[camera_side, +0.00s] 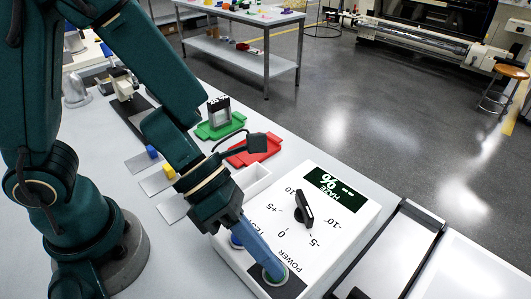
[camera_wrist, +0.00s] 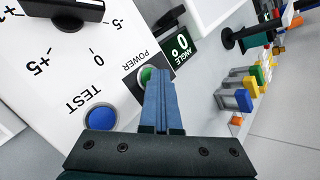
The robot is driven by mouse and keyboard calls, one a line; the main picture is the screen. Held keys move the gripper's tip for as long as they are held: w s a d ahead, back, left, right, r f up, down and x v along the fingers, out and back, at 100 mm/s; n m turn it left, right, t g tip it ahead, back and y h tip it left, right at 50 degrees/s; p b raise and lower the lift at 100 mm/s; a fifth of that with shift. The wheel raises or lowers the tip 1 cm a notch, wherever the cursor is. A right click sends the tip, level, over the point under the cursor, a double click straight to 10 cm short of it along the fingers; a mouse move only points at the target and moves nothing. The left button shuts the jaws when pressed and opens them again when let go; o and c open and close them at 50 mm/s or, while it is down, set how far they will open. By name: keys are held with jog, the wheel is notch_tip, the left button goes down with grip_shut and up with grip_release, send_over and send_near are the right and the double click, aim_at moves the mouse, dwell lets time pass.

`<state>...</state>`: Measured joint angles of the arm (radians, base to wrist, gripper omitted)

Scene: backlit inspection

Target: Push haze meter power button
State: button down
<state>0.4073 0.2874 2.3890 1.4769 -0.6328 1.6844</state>
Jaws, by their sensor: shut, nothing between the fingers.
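The haze meter (camera_side: 258,218) is a white box at the table's front, with a dark green display (camera_side: 336,188) and a black knob (camera_side: 304,208). Its green power button (camera_side: 276,277) sits in a dark square by the word POWER. My gripper (camera_side: 271,264) is shut and empty, with its blue fingers pointing down at this button. In the wrist view the fingertips (camera_wrist: 160,74) overlap the button (camera_wrist: 147,72) and hide part of it. I cannot tell whether they touch or press it. The blue TEST button (camera_wrist: 100,117) lies beside the fingers.
A red tray (camera_side: 255,150) and a green tray (camera_side: 220,126) lie behind the meter. A light panel (camera_side: 390,250) is at the right. The knob (camera_wrist: 62,10) stands up from the meter's face.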

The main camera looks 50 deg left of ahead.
jog(key=shift+r, duration=0.5)
jog(key=shift+r, duration=2.95)
